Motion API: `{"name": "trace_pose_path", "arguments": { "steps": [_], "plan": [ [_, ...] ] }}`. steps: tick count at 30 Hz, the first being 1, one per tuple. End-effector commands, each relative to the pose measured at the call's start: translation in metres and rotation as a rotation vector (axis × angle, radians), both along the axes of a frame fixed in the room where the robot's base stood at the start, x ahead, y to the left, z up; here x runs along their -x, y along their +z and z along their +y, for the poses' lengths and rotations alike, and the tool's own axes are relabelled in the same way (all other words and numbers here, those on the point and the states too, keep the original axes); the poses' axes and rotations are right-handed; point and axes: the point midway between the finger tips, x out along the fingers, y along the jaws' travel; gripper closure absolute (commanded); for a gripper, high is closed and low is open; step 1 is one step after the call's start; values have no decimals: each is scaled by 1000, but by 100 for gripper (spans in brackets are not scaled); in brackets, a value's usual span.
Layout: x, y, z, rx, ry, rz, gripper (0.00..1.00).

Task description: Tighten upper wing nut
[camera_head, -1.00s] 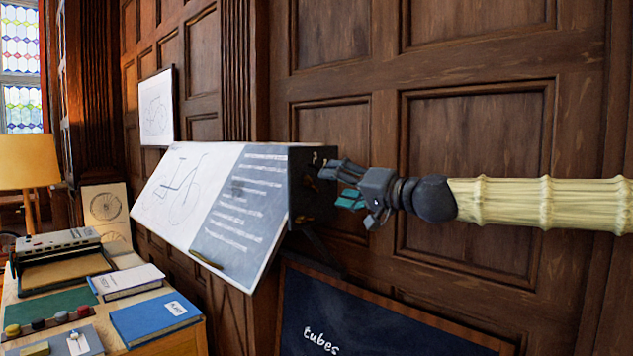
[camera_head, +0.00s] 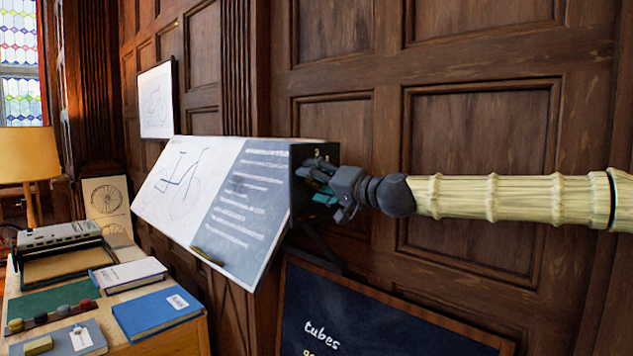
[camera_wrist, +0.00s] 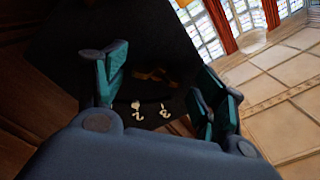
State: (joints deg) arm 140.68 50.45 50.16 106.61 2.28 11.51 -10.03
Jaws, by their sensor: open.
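The tilted drafting board (camera_head: 243,195) shows a bicycle drawing, and its dark end panel (camera_head: 318,153) faces my gripper. My gripper (camera_head: 313,178) is open at this panel, with teal-lined fingers. In the wrist view, my gripper (camera_wrist: 160,73) has its fingers spread on both sides of a dim brown, wing-like shape (camera_wrist: 155,75) on the dark panel. It looks like a wing nut, but the shadow hides its detail, and I cannot tell whether the fingers touch it. Two small pale marks (camera_wrist: 150,111) show below it. In the head view my gripper hides the wing nut area.
A chalkboard (camera_head: 390,320) leans below the board, under my arm. Panelled wall (camera_head: 480,180) stands behind my arm.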

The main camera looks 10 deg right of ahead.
Motion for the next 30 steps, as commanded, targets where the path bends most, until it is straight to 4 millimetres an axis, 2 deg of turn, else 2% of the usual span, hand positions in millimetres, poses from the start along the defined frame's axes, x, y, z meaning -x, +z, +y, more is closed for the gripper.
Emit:
{"name": "trace_pose_path", "arguments": {
  "steps": [8, 19, 20, 30],
  "plan": [
    [-1, -1, 0, 0, -1, 1, 30],
    [-1, -1, 0, 1, 0, 1, 98],
    [-1, -1, 0, 0, 0, 2, 100],
    [-1, -2, 0, -20, 0, 15, 100]
  ]
}}
